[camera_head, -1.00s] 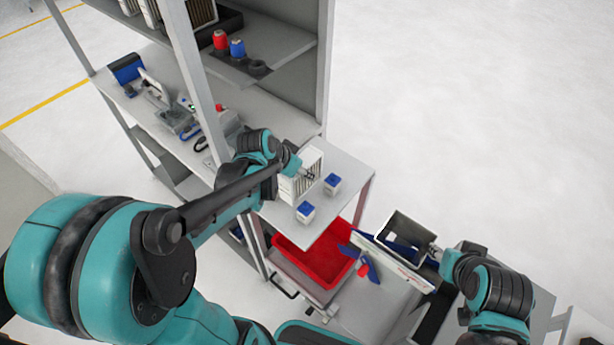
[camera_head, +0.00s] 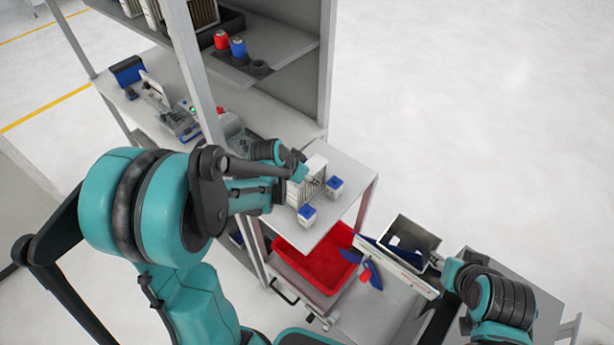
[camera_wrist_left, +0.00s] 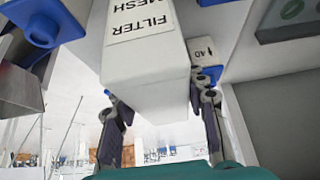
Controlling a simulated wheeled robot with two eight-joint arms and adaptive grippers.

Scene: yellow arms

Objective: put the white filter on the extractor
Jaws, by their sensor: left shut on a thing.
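The white filter (camera_head: 309,184) is a boxy white piece with a ribbed face, over the small table beside the shelf in the head view. My left gripper (camera_head: 305,173) is shut on it. In the left wrist view the filter (camera_wrist_left: 145,55) shows the label FILTER MESH, between the gripper's fingers (camera_wrist_left: 162,125). A grey open-topped box (camera_head: 415,236), perhaps the extractor, is at the lower right, with a white and blue panel in front. My right gripper (camera_head: 437,262) is at that box's right side; its fingers are too small to read.
A red bin (camera_head: 315,262) is below the table. The shelf upright (camera_head: 195,75) stands behind my left arm.

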